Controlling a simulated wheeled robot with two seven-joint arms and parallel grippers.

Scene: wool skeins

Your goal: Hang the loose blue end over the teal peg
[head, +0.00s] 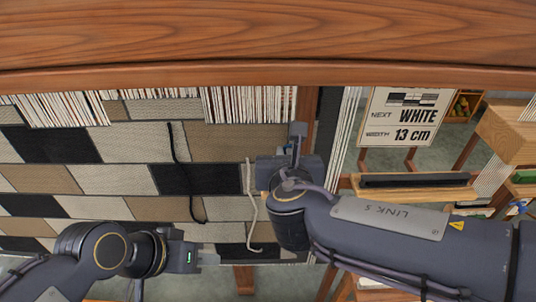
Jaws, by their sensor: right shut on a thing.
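I cannot make out a blue end or a teal peg in the head view. A dark loose strand (181,160) hangs down over the patterned cloth (122,178). A cream strand (254,211) hangs to its right, close to my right gripper. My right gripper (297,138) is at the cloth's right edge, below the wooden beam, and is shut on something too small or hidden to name. My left gripper (212,258) is low in front of the cloth, apart from both strands; its jaw gap does not show clearly.
A thick wooden beam (260,42) spans the top, with white warp threads (245,105) below it. A sign (405,117) reads "NEXT WHITE, WIDTH 13 cm". A wooden ledge with a dark bar (415,181) stands at right behind my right arm.

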